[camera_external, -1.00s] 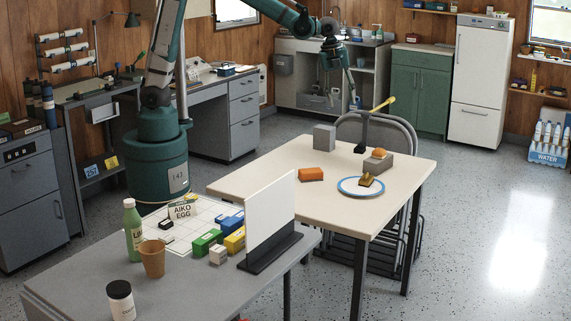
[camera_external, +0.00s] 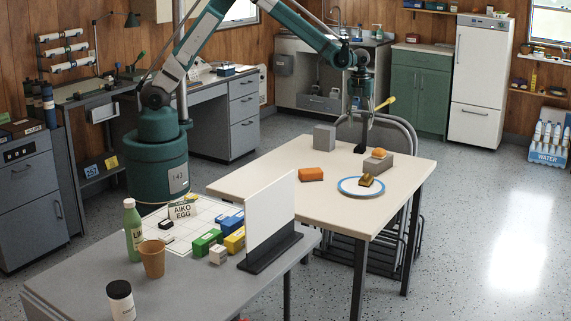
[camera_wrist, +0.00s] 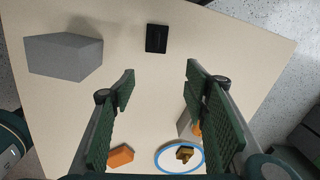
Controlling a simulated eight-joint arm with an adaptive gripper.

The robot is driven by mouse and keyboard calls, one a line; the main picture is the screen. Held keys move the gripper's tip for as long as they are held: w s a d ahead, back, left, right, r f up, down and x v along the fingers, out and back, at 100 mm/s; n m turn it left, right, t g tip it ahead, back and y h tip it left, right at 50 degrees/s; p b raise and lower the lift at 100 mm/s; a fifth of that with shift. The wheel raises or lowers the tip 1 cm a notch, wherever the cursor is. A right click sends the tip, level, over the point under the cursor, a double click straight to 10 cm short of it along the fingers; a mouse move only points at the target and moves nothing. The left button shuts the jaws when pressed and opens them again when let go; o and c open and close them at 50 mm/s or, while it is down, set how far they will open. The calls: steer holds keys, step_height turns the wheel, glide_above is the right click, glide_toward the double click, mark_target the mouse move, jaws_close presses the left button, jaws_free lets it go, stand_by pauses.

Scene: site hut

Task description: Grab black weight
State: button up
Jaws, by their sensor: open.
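The black weight (camera_wrist: 156,38) is a small dark block lying on the cream table (camera_wrist: 225,38), at the top of the wrist view. In the external view the black weight (camera_external: 360,149) shows as a small dark shape near the table's back edge, below my gripper. My gripper (camera_external: 361,108) hangs above that area, pointing down. In the wrist view my gripper (camera_wrist: 160,72) has its two green padded fingers wide apart with nothing between them. The weight appears beyond the fingertips and apart from them.
A grey block (camera_external: 324,137) stands left of the weight. An orange block (camera_external: 311,174), a blue-rimmed plate (camera_external: 348,191) with a brown and yellow item, and a grey block with an orange thing on top (camera_external: 379,155) are nearby.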

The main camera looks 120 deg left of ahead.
steer(key=m, duration=0.1)
glide_above(360, 144)
steer(key=a, duration=0.1)
steer(key=f, duration=0.4)
steer(key=shift+s+a+f, duration=0.2)
steer(key=shift+s+f, duration=0.05)
steer(key=shift+s, duration=0.1)
steer(key=shift+f, duration=1.25)
steer(key=shift+w+d+f+b, duration=0.1)
steer(key=shift+f+b, duration=0.3)
steer(key=shift+f, duration=0.95)
steer(key=shift+w+d+f+b, duration=0.1)
steer(key=shift+f+b, duration=0.3)
steer(key=shift+f, duration=0.9)
